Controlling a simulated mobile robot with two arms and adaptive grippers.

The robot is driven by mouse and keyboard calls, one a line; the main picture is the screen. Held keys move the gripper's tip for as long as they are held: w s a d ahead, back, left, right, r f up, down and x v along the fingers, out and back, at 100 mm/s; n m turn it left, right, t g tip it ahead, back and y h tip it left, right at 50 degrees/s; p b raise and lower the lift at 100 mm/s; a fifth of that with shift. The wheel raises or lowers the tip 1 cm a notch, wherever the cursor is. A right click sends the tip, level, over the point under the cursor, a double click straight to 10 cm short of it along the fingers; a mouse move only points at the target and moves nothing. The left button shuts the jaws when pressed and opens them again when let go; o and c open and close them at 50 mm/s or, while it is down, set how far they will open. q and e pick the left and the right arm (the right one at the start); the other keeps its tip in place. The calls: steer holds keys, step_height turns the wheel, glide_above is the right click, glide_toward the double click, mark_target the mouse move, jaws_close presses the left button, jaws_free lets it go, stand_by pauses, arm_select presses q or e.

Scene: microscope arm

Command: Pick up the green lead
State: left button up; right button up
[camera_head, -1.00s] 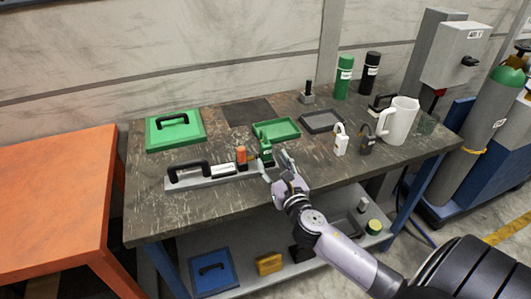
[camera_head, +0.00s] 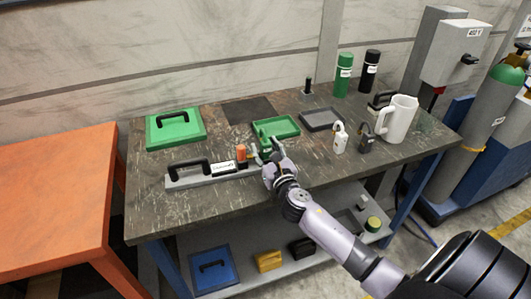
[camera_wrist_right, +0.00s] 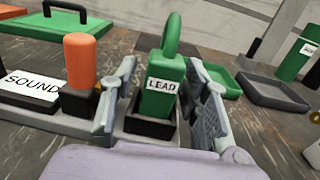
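The green lead (camera_wrist_right: 163,90) is a green block with a ring handle on top and a white "LEAD" label. It stands upright in a black socket at the right end of a grey bar. In the head view the lead (camera_head: 265,149) is partly hidden by my right gripper (camera_head: 266,158). In the right wrist view my right gripper (camera_wrist_right: 162,105) has one finger on each side of the lead. Gaps show between the fingers and the block, so the gripper is open around it. My left gripper is not in view.
An orange peg (camera_wrist_right: 80,62) and a "SOUND" label (camera_wrist_right: 30,87) sit on the bar left of the lead. A green tray (camera_head: 276,128) and a grey tray (camera_head: 321,120) lie behind. A white padlock (camera_head: 340,140) and white jug (camera_head: 397,118) stand to the right.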

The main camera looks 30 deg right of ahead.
jaws_close()
stand_by(0.3)
steer(key=shift+r, duration=0.15)
